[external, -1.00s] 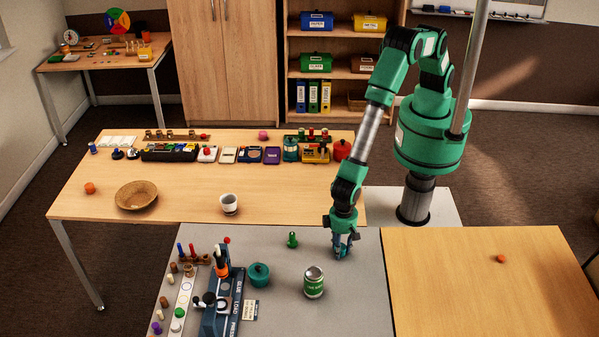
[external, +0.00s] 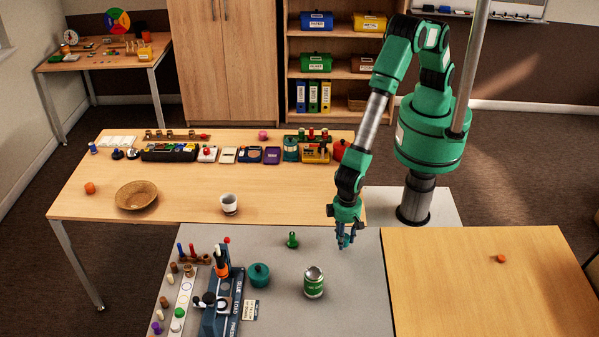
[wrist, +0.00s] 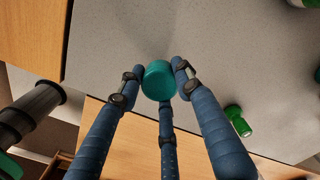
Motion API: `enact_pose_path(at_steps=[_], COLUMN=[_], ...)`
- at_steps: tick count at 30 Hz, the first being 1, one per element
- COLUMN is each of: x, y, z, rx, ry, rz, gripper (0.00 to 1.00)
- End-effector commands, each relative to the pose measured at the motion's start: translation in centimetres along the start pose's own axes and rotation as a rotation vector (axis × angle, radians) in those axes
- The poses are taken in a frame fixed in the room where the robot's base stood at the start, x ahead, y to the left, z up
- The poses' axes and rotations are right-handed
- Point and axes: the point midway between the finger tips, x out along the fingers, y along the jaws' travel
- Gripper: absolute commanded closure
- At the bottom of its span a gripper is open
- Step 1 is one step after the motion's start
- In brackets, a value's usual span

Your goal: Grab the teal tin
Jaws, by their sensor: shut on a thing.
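My gripper (external: 345,241) is over the grey table, right of the green peg figure, with its fingers pointing down. In the wrist view, the fingers close around a small round teal tin (wrist: 158,80), touching its sides. The tin appears raised above the grey tabletop. In the external view the fingers mostly hide it.
A blue press (external: 222,305) is at left. The right wooden table (external: 470,285) is mostly clear.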

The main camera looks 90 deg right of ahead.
Motion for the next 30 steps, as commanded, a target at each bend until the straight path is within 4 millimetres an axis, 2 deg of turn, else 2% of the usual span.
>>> enact_pose_path(at_steps=[18,24,30], x=[-1.2,-1.4,-1.4], y=[10.7,12.7,13.4], z=[3.1,3.6,3.8], rx=[0.0,0.0,0.0], ry=[0.0,0.0,0.001], rz=[-0.001,-0.001,-0.003], gripper=[0.93,0.93,0.93])
